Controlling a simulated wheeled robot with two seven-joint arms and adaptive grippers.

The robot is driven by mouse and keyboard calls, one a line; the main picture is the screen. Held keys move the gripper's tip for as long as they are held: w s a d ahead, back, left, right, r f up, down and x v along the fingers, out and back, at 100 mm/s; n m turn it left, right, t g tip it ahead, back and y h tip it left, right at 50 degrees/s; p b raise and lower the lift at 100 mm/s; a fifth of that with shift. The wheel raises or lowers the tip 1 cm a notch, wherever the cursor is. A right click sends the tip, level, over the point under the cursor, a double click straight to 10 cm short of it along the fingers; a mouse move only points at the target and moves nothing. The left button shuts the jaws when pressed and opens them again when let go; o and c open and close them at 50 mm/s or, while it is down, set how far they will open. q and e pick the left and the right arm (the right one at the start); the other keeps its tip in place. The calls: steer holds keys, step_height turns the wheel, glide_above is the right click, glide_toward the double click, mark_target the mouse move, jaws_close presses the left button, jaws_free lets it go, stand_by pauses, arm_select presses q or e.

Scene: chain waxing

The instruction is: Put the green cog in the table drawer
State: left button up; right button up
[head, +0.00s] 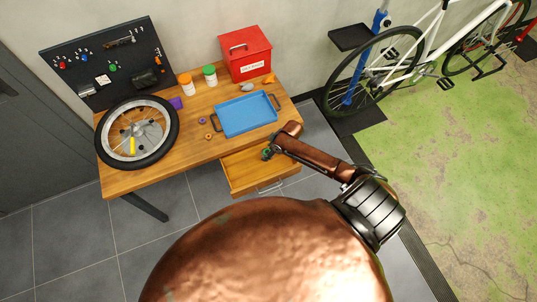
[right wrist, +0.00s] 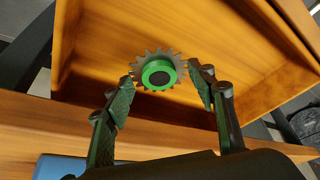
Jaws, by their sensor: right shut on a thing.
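The green cog (right wrist: 147,74) is a toothed metal disc with a green ring and a dark centre. My right gripper (right wrist: 162,79) is shut on it, with a fingertip on each side of its rim. In the head view the cog and the right gripper (head: 268,152) are over the right part of the table drawer (head: 243,172). The drawer is pulled open below the front edge of the wooden table. Its wooden inside (right wrist: 205,35) looks empty in the right wrist view. How high the cog is above the drawer floor I cannot tell. My left gripper is not in view.
The wooden table (head: 177,165) holds a blue tray (head: 247,114), a spoked wheel (head: 103,155), a red box (head: 245,55), two capped jars and small rings. A black pegboard (head: 85,48) stands behind. A bicycle (head: 435,35) stands at right.

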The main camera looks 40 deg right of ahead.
steer(key=shift+f, duration=1.55)
steer(key=shift+f+b, duration=0.15)
steer(key=shift+b, duration=0.15)
steer(key=o, duration=1.2)
steer(key=shift+c, duration=0.2)
steer(key=p+v, duration=0.2)
steer(key=v, duration=1)
